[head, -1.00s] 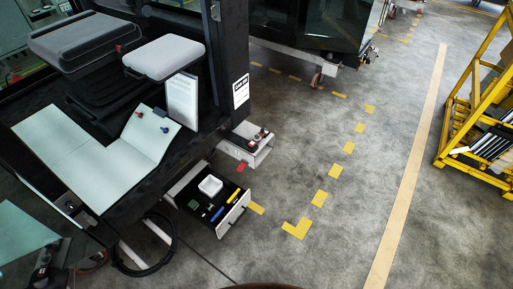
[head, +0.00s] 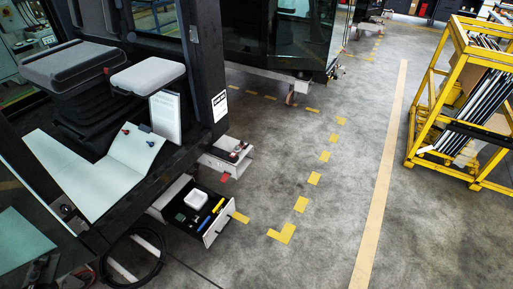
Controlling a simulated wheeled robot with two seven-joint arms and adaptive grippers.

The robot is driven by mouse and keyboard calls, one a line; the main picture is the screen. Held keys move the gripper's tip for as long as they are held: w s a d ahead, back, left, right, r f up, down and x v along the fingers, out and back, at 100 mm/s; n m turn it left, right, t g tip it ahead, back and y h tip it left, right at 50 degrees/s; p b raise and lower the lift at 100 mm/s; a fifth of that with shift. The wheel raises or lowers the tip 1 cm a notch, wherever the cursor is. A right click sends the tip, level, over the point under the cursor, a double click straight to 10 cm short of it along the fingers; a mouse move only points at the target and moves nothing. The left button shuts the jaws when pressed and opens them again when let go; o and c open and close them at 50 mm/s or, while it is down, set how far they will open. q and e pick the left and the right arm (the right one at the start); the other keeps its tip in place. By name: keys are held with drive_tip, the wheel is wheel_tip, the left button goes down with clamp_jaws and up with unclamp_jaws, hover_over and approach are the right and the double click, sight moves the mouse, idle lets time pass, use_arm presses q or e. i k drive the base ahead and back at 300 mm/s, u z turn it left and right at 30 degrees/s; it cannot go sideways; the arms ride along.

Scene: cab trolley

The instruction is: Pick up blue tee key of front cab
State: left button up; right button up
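A small blue piece (head: 150,143), which looks like the blue tee key, is on the pale floor panel (head: 133,158) of the front cab (head: 200,75). A similar small red piece (head: 126,131) is just left of it. A blue-handled tool (head: 204,222) also lies in the open black drawer (head: 176,213) below the cab. The pieces are too small to make out their exact shape. Neither of my grippers can be made out in the head view.
The drawer also holds a white bowl (head: 195,199) and a yellow tool (head: 218,205). A grey box (head: 226,157) juts out beside the cab. A black hose (head: 132,262) loops below it. A yellow rack (head: 425,125) stands at right. The floor between is clear.

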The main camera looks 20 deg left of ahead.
sight(204, 223)
drive_tip(key=z, duration=0.25)
drive_tip(key=i, duration=0.75)
drive_tip(key=u, duration=0.65)
drive_tip(key=i, duration=0.8)
drive_tip(key=u, duration=1.25)
